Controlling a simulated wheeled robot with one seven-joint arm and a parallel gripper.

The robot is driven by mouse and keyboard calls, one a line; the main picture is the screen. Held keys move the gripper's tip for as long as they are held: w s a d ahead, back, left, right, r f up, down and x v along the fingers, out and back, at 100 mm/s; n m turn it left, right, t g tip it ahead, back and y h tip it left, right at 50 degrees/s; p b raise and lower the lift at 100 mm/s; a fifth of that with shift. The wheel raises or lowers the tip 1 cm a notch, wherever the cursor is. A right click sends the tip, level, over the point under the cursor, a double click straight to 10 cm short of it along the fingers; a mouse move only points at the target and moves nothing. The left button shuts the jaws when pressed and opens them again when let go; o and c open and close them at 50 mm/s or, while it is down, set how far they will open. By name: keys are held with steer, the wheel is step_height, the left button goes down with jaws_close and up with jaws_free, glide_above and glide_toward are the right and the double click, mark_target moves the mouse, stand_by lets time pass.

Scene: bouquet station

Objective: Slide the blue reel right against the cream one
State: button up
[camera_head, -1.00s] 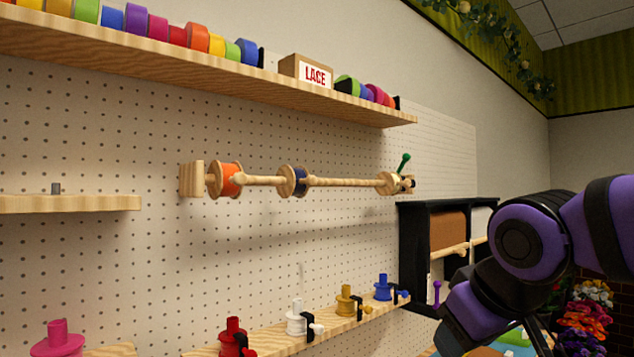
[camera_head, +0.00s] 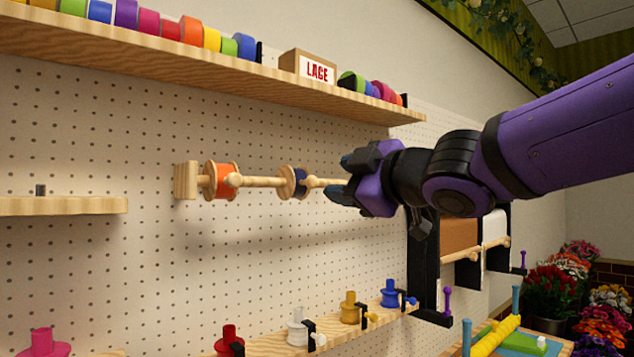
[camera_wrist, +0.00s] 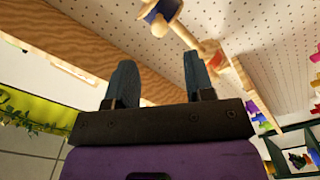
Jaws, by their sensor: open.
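The blue reel (camera_head: 299,182), with wooden flanges, sits midway along a wooden rod (camera_head: 265,182) on the pegboard. An orange reel (camera_head: 223,180) sits at the rod's left end. My gripper (camera_head: 345,177) is open and empty, in front of the rod just right of the blue reel. It hides the rod's right end, where the cream reel showed earlier. In the wrist view, the open fingers (camera_wrist: 158,62) point toward the rod, with the blue reel (camera_wrist: 158,12) at the top.
A lower shelf (camera_head: 375,318) carries several small colored spools. A black rack (camera_head: 425,262) stands below my arm. The pegboard between rod and lower shelf is clear.

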mark_target(314, 181)
steer(key=x, duration=0.9)
jaws_close()
